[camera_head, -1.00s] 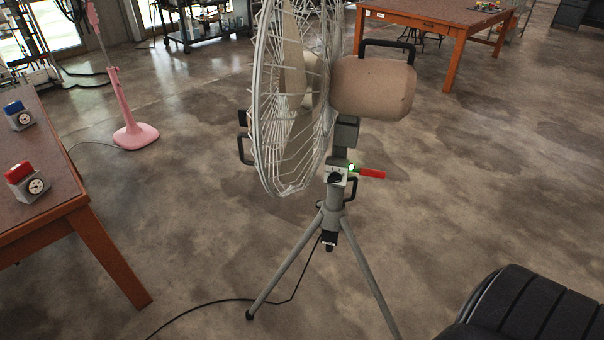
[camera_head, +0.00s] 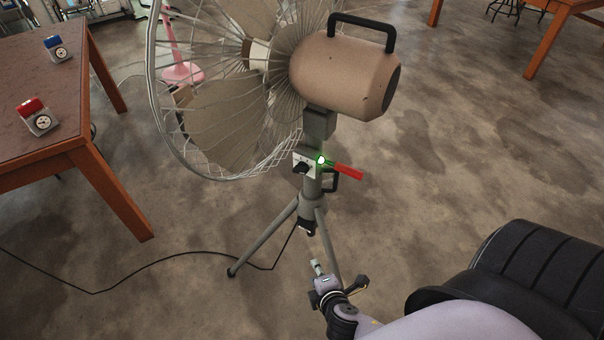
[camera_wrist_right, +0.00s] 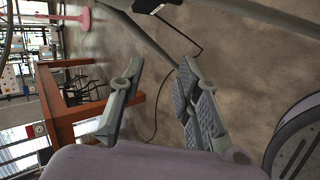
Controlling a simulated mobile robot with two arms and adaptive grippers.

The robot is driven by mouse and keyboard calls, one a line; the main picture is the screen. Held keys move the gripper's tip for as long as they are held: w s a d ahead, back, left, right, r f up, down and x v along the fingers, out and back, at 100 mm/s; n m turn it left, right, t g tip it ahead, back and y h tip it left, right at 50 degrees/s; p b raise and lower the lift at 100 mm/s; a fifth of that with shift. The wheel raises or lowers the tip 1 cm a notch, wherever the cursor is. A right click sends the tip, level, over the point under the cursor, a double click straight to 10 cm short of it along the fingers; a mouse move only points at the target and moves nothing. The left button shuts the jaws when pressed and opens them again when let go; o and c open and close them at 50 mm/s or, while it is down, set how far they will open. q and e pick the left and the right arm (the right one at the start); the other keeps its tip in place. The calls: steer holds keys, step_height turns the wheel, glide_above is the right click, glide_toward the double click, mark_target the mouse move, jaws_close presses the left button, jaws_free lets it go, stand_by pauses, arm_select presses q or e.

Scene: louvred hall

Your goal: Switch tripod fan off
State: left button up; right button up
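The tripod fan (camera_head: 345,75) stands in the middle of the head view, seen from behind and to one side. It has a beige motor housing, a wire cage and grey legs. Below the housing is a small control box (camera_head: 303,165) with a black knob, a glowing green spot (camera_head: 321,160) and a red lever (camera_head: 347,172) pointing right and slightly down. My right gripper (camera_head: 338,276) is low in front of the tripod, below the lever and apart from it. In the right wrist view its fingers (camera_wrist_right: 160,70) are spread and empty. My left gripper is not in view.
A brown table (camera_head: 80,130) at the left holds a red-topped timer (camera_head: 38,117) and a blue-topped timer (camera_head: 57,49). A black cable (camera_head: 150,262) runs left across the floor from the tripod. Another table (camera_head: 548,45) stands back right. The floor right of the fan is clear.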

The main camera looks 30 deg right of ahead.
steer(key=w+r+n+t+h, duration=0.1)
steer(key=w+r+t, duration=0.1)
steer(key=r, duration=0.9)
steer(key=w+r+n+t+h, duration=0.1)
steer(key=r+t, duration=0.1)
steer(key=r, duration=0.9)
steer(key=p, duration=0.2)
glide_toward(301, 173)
steer(key=x, duration=0.7)
steer(key=shift+w, duration=0.15)
steer(key=shift+w+d+f, duration=0.2)
steer(key=shift+w, duration=0.15)
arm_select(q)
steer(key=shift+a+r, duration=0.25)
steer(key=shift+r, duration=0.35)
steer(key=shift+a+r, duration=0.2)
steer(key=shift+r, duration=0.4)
arm_select(e)
jaws_close()
